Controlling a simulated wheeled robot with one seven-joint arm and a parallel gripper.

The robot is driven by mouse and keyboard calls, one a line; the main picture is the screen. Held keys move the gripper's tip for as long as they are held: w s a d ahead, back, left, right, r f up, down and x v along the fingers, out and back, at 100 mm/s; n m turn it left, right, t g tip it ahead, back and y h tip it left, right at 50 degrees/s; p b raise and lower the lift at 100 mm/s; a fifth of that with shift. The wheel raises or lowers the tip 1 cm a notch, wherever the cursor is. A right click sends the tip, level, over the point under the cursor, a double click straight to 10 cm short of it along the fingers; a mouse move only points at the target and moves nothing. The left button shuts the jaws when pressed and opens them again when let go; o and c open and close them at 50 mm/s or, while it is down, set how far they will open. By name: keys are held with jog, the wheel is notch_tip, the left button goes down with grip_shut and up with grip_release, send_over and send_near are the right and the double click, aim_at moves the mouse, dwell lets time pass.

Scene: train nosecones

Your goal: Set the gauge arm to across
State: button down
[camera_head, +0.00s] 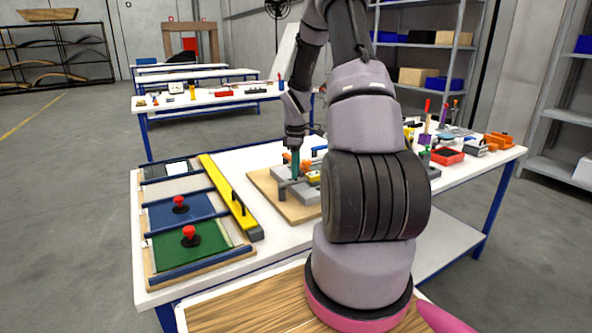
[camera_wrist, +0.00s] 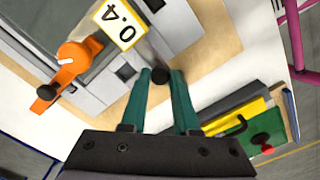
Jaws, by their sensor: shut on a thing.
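A grey fixture (camera_head: 305,194) stands on a tan board on the white table, and its grey blocks show in the wrist view (camera_wrist: 118,80). My gripper (camera_head: 295,168) points down at it, and its teal fingers (camera_wrist: 161,78) are shut on a dark round knob (camera_wrist: 160,74). A yellow-edged plate marked 0.4 (camera_wrist: 120,24) lies close to the knob. I cannot tell clearly how the gauge arm under the knob is turned. An orange turning handle (camera_wrist: 68,70) with a black knob sits on the fixture, apart from my fingers.
A framed board with blue and green panels (camera_head: 187,247) and red-knobbed handles lies at the left. A yellow bar (camera_head: 230,196) lies along its right side. A red bin (camera_head: 447,156) and orange parts (camera_head: 498,140) stand at the right.

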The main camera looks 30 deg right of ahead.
jog(key=shift+w, duration=0.1)
jog(key=c, duration=0.7)
grip_release()
jog(key=shift+o, duration=0.2)
notch_tip(320, 180, up, 11)
jog(key=s+a+r+m+t, duration=0.25)
jog(key=s+a+r, duration=0.2)
jog(key=r, duration=0.35)
jog(key=s+a+r+m+t, duration=0.1)
jog(key=s+a+r+m, duration=0.3)
jog(key=r, duration=0.3)
jog(key=s+a+r+m+t, duration=0.1)
jog(key=s+a+r+m, duration=0.1)
jog(key=s, duration=0.3)
jog(key=s+a+r+m+t+y, duration=0.1)
jog(key=s+a+r+m, duration=0.2)
jog(key=s, duration=0.3)
jog(key=s+a+r+m+t+y, duration=0.1)
jog(key=s+a+r+m, duration=0.1)
jog(key=s+a, duration=0.3)
jog(key=shift+s+r+t, duration=0.35)
jog(key=shift+s+r, duration=0.1)
jog(key=shift+r, duration=0.05)
